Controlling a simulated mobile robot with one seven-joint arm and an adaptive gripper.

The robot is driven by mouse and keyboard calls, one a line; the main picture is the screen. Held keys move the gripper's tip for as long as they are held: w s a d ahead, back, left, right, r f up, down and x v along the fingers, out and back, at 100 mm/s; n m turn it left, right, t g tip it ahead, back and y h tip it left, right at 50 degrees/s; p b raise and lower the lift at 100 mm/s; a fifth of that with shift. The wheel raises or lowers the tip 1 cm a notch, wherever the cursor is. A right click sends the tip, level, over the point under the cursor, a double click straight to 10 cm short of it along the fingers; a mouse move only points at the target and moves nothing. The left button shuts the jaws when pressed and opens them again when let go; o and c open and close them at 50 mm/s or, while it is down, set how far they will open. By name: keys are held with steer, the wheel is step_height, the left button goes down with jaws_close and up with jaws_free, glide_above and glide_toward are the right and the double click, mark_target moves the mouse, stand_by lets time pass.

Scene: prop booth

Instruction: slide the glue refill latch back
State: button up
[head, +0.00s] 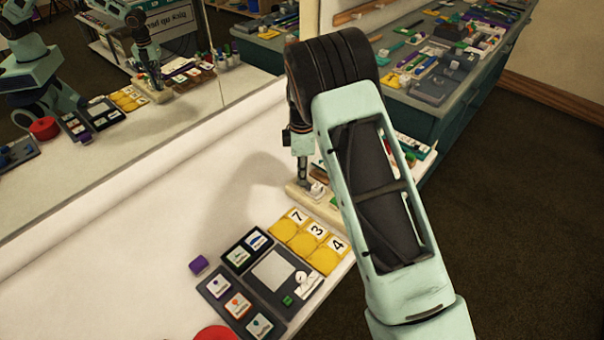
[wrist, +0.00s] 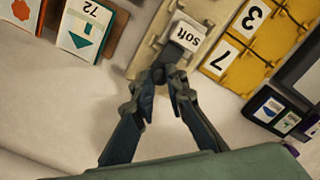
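A cream base (wrist: 150,50) lies under my gripper (wrist: 168,74) in the wrist view. It carries a white block (wrist: 188,31) marked "soft" and a dark grey piece (wrist: 172,52) beside that block. My fingertips are close together at the dark piece. I cannot tell whether they grip it, touch it or stay just apart. No label naming a glue refill latch is readable. In the head view my gripper (head: 303,182) points down at the left end of the cream base (head: 325,208), next to the white block (head: 317,190). My arm hides part of the base.
Yellow numbered tiles (head: 306,239) lie close to the base. Dark panels (head: 237,305) with labelled tiles and a small purple block (head: 199,264) are nearer. Labelled cards (wrist: 84,30) stand on the base's other side. The white tabletop (head: 120,280) at left is clear.

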jaws_close()
steer(key=shift+w+a+f+b, duration=0.1)
steer(key=shift+w+a+b, duration=0.35)
steer(key=shift+a, duration=0.1)
steer(key=shift+w+a, duration=0.15)
steer(key=shift+a, duration=0.05)
steer(key=shift+a+r, duration=0.1)
steer(key=shift+r, duration=0.1)
steer(key=o, duration=0.8)
jaws_free()
steer(key=shift+w, duration=0.1)
steer(key=shift+c, duration=0.2)
step_height(320, 180, up, 12)
